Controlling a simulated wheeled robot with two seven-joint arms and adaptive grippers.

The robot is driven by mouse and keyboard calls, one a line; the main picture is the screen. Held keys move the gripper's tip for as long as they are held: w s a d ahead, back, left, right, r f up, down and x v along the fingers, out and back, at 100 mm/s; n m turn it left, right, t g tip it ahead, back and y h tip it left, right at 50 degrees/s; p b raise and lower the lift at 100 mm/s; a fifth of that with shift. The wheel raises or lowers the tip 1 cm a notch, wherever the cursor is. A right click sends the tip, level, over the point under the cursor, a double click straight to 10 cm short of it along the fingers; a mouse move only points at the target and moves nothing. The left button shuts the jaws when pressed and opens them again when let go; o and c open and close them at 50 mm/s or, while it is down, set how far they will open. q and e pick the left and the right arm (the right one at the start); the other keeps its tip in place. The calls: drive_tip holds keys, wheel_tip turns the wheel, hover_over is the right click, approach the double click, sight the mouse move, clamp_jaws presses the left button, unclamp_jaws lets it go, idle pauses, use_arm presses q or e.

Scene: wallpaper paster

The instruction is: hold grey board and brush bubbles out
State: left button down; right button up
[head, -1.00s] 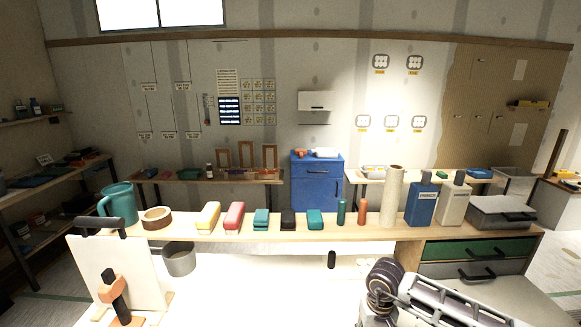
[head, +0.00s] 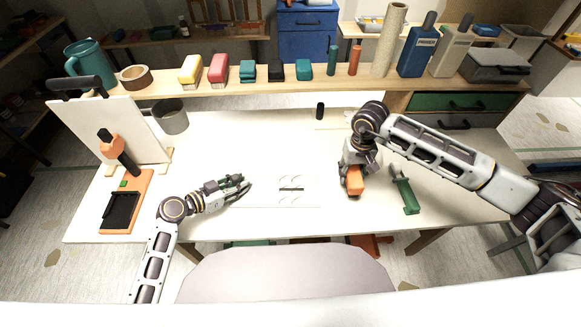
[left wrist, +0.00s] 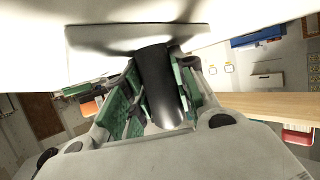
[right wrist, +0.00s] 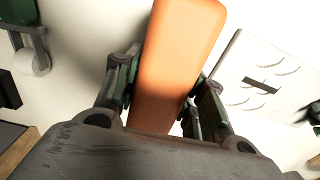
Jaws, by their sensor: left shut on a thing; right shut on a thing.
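A pale flat panel (head: 262,200) with curved bubble marks and a dark slot lies on the white table; it also shows in the right wrist view (right wrist: 235,85). My left gripper (head: 240,185) is at its left side. In the left wrist view my left gripper (left wrist: 160,95) is shut on a black handle (left wrist: 158,85), which meets a pale grey board (left wrist: 100,40). My right gripper (head: 353,172) is right of the panel, shut on an orange block-shaped handle (head: 354,182), large in the right wrist view (right wrist: 175,60). Any bristles are hidden.
A green tool (head: 408,193) lies right of my right gripper. A small black cylinder (head: 320,110) stands behind. At left are an upright white board (head: 85,120), an orange-and-black tray (head: 125,205) and a grey cup (head: 171,118). A shelf (head: 215,92) with several items lines the back.

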drive_tip(key=o, duration=0.3)
drive_tip(key=c, duration=0.3)
